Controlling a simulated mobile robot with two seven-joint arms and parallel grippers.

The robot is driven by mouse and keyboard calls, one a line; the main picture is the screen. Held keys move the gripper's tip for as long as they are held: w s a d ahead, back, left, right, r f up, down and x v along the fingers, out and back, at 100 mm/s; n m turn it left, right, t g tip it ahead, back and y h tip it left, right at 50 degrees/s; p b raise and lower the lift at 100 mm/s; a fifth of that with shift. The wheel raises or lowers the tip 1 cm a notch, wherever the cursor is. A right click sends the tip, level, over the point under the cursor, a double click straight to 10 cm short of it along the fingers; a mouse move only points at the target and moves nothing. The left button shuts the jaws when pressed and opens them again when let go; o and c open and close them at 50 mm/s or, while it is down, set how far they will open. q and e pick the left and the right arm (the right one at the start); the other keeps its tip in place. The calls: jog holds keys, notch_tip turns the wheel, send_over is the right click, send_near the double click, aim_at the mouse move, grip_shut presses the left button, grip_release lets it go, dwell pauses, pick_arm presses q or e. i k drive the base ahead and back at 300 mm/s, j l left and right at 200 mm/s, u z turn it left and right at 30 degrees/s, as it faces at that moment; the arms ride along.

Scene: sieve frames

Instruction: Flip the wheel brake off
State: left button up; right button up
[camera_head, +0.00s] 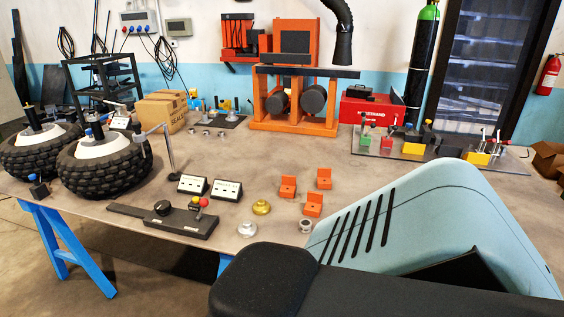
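Two black knobbly tyres with white hubs are at the left end of the table. The nearer wheel (107,165) lies flat, with a dark post rising from its hub. The farther wheel (38,148) is partly hidden behind it. A thin grey bent rod (169,150) stands on a round base just right of the nearer wheel. A small blue-topped piece (39,187) sits at the table's left edge. I cannot tell which part is the wheel brake or how it is set. Neither gripper is in view; only large parts of my own body fill the lower right.
A black bar with a red-knobbed lever (201,203) lies near the front edge. Two labelled boxes (227,190), orange blocks (313,204) and gold and silver discs stand nearby. An orange grinder stand (293,115) and a plate of clamps are at the back. The table's middle is clear.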

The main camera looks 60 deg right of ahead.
aim_at(203, 202)
jog(key=z, duration=1.85)
